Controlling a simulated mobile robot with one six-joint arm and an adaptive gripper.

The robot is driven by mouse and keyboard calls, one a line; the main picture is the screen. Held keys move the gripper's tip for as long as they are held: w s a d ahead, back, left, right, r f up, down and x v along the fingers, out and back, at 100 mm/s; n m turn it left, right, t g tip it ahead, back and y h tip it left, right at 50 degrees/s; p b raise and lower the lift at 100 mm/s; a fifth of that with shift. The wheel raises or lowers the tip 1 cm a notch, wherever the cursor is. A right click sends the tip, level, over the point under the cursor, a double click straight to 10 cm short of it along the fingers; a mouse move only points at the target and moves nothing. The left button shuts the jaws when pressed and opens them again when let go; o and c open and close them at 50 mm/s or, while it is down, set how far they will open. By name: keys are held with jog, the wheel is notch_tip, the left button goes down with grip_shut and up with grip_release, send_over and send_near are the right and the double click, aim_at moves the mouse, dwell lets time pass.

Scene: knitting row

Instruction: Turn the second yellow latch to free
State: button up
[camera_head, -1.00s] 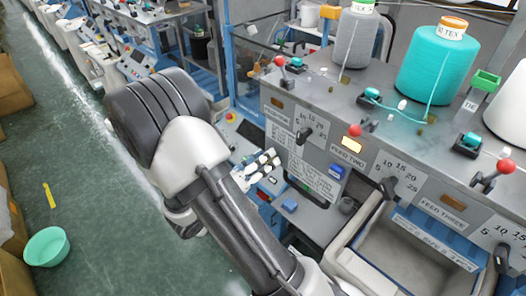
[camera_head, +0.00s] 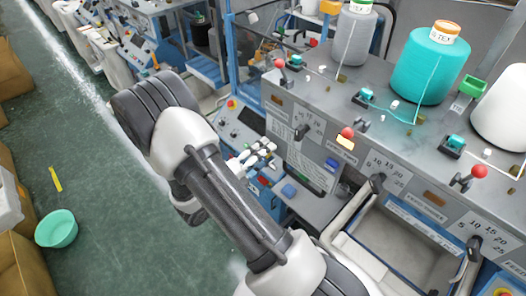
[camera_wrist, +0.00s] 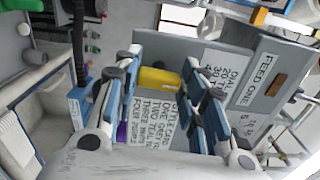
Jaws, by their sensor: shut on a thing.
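In the wrist view my gripper (camera_wrist: 160,72) has its two fingers either side of a yellow latch (camera_wrist: 158,80), a short rounded piece in front of the grey machine panel. The fingers look closed against it. Its turned position is hard to read, and I cannot tell whether it is the second one. In the head view my gripper (camera_head: 258,160) is in front of the machine's left end, below the FEED ONE area, and the latch between its fingers does not show clearly.
A style card (camera_wrist: 165,122) shows behind the fingers. The machine's grey top (camera_head: 320,90) carries a grey cone (camera_head: 355,38), a teal cone (camera_head: 425,68) and red-knobbed levers. A pale bin (camera_head: 395,250) stands at right.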

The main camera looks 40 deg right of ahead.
jog(key=shift+n, duration=0.5)
jog(key=o, duration=1.1)
jog(key=shift+c, duration=0.2)
jog(key=a, duration=1.2)
jog(key=shift+s, duration=0.45)
